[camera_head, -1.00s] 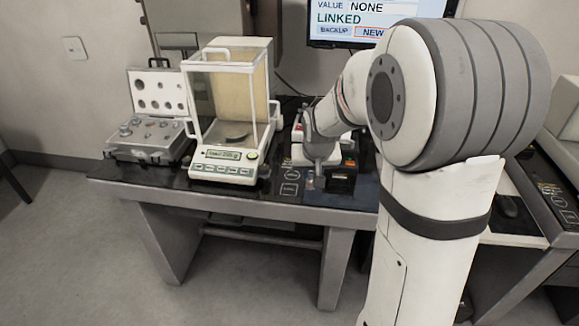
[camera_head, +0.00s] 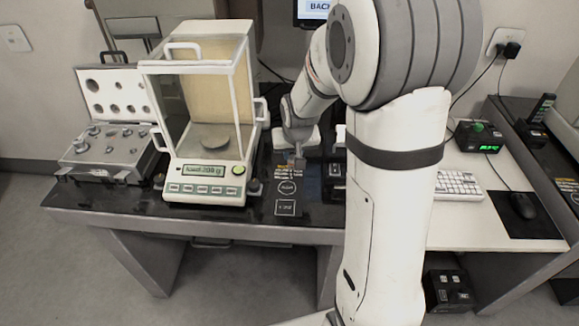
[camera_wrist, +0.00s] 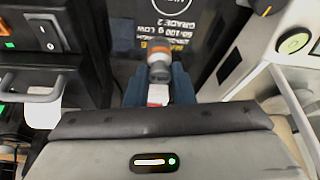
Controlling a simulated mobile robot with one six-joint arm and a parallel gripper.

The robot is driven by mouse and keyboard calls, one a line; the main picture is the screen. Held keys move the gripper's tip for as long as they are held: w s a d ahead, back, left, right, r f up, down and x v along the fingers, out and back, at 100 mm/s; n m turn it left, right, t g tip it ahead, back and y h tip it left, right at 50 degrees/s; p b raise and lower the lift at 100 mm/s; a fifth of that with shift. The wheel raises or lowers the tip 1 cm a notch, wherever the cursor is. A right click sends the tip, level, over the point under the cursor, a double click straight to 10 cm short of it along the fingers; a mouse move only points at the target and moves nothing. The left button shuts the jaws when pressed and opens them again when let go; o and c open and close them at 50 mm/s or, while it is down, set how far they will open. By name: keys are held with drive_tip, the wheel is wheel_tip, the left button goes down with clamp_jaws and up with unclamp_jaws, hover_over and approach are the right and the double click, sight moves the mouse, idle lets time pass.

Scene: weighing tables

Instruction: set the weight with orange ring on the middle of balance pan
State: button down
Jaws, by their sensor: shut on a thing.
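The weight with the orange ring (camera_wrist: 159,62) is a small grey metal knob held between the blue fingers of my gripper (camera_wrist: 159,88) in the wrist view. In the head view my gripper (camera_head: 297,163) points down over the dark table, right of the balance (camera_head: 208,187). The balance has a glass draft shield, and its round balance pan (camera_head: 214,142) shows inside through the glass. The pan looks empty. The weight is too small to make out clearly in the head view.
An open weight case (camera_head: 105,147) with several metal weights stands left of the balance. The shield's frame and handles (camera_head: 183,50) surround the pan. Dark devices (camera_wrist: 45,35) sit beside my gripper. A white desk with a keyboard (camera_head: 458,184) and mouse is at the right.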

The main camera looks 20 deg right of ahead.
drive_tip(key=shift+f, duration=2.35)
drive_tip(key=shift+f+b, duration=0.15)
drive_tip(key=shift+b, duration=0.15)
drive_tip(key=c, duration=1.2)
unclamp_jaws()
drive_tip(key=shift+c, duration=0.2)
